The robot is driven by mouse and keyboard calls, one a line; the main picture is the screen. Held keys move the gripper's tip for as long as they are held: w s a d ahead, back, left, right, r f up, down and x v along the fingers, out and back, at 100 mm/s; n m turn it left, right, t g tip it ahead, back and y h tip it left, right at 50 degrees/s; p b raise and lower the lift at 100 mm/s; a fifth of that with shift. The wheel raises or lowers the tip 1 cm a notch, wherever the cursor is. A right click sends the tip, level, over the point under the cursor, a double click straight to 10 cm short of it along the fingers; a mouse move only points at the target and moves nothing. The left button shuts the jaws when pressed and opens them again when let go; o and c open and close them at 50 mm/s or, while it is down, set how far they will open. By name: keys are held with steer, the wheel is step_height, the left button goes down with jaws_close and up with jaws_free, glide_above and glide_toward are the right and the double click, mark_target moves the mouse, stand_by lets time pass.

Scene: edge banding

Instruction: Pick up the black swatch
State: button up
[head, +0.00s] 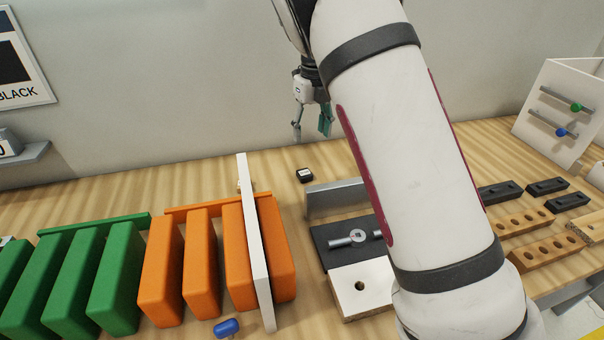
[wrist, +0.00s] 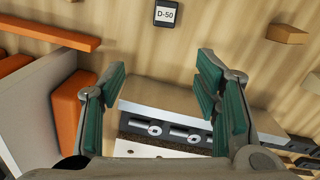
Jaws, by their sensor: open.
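A small black square piece (head: 304,175) with a white label lies flat on the wooden bench, behind the grey metal bar. In the wrist view the same piece (wrist: 166,14) shows at the top edge, its label reading D-50. It may be the black swatch, but I cannot tell for sure. My gripper (head: 311,128) hangs above the back of the bench near this piece. In the wrist view my gripper (wrist: 162,72) is open, with green pads wide apart and nothing between them. The piece lies beyond the fingertips, apart from them.
Orange blocks (head: 171,270) and green blocks (head: 118,285) stand at left, with a tall white board (head: 255,245) leaning upright by them. A grey metal bar (head: 337,197) stands near the piece. A poster (head: 15,60) reading BLACK hangs on the wall. Black bars (head: 546,186) lie at right.

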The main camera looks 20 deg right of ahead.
step_height(320, 180, down, 2)
steer(key=w+m, duration=0.1)
steer(key=w, duration=0.1)
steer(key=b, duration=0.1)
glide_above(307, 177)
step_height(307, 177, down, 9)
steer(key=shift+r, duration=0.15)
step_height(307, 177, down, 5)
steer(key=shift+d+f, duration=0.1)
steer(key=c, duration=1)
